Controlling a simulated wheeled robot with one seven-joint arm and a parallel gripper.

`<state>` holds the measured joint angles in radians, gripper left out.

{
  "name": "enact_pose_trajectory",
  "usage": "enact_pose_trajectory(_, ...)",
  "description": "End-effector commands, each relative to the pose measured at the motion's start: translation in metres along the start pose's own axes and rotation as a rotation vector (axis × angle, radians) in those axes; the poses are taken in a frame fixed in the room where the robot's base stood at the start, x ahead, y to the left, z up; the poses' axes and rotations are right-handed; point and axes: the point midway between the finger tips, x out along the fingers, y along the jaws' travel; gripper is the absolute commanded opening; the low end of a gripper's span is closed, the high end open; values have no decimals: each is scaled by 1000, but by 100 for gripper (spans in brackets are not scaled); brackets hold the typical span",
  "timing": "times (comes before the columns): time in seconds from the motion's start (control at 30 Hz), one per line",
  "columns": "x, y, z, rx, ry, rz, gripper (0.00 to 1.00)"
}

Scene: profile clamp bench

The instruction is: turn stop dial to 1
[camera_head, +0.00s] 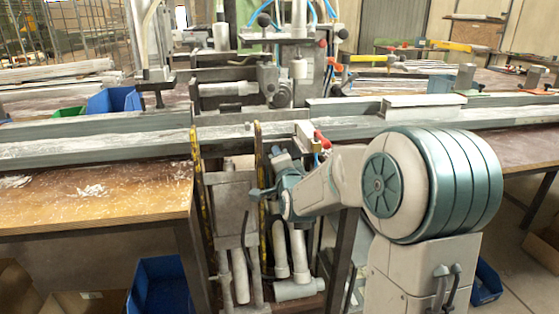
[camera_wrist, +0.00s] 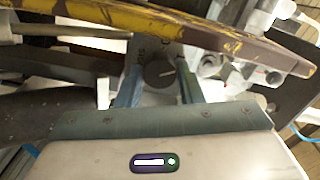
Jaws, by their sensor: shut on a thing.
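The stop dial (camera_wrist: 158,76) is a small dark round knob on a pale mount, low in the machine front. It shows in the wrist view between the two teal fingers of my gripper (camera_wrist: 159,88). The fingers are shut on it from either side. A faint light line crosses its face, but I cannot read any number or tell its setting. In the head view my gripper (camera_head: 281,168) is at the clamp frame below the long profile, and the dial is hidden there.
A worn yellow bar (camera_wrist: 140,22) crosses just above the dial in the wrist view. A long grey profile (camera_head: 90,145) lies across the bench. Two yellow-edged uprights and grey cylinders (camera_head: 281,252) stand close around my gripper. The wooden top (camera_head: 110,200) at left is mostly clear.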

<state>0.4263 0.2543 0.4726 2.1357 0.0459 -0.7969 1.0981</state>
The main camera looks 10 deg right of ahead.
Motion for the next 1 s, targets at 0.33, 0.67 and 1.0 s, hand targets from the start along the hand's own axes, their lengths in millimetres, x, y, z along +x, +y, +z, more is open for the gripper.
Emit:
enact_pose_trajectory(0.33, 0, 0, 0, -1, 0, 1, 43)
enact_pose_trajectory(0.67, -39, -2, -1, -4, 0, 1, 43)
enact_pose_trajectory(1.0, -108, -2, 0, -3, 0, 0, 43)
